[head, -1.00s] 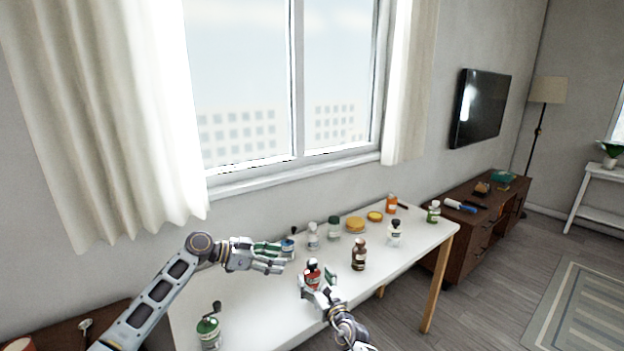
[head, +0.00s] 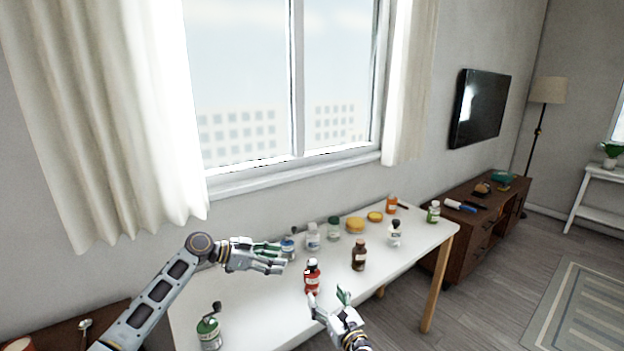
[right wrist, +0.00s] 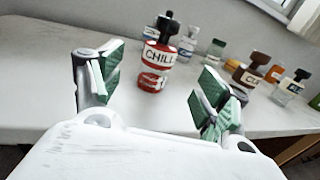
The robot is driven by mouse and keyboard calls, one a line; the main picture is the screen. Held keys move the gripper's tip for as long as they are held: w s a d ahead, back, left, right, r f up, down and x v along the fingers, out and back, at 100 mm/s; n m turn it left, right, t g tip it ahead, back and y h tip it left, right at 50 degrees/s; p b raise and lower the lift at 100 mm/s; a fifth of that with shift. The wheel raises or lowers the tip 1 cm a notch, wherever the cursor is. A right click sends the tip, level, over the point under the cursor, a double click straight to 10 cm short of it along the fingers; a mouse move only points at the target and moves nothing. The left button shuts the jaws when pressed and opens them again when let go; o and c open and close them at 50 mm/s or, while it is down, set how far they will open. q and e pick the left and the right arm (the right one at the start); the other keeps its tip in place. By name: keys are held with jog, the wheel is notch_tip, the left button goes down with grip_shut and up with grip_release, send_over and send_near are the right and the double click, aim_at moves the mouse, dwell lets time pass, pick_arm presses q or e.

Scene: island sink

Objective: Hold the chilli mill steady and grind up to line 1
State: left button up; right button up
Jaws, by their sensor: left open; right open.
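The chilli mill (head: 312,278) is a red jar with a white label and a dark top, upright near the front of the white table. In the right wrist view the mill (right wrist: 155,60) shows "CHILL" on its label, beyond and between my open fingers. My right gripper (head: 328,297) is open and empty, just in front of the mill and apart from it. It also shows in the right wrist view (right wrist: 160,88). My left gripper (head: 284,257) is open and empty, behind and left of the mill. Line 1 cannot be made out.
A brown bottle (head: 359,256) stands right of the mill. Clear jars (head: 313,238) and yellow-lidded tubs (head: 355,225) stand along the back. A green mill with a crank (head: 209,331) stands at the front left.

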jog(key=shift+v, duration=1.15)
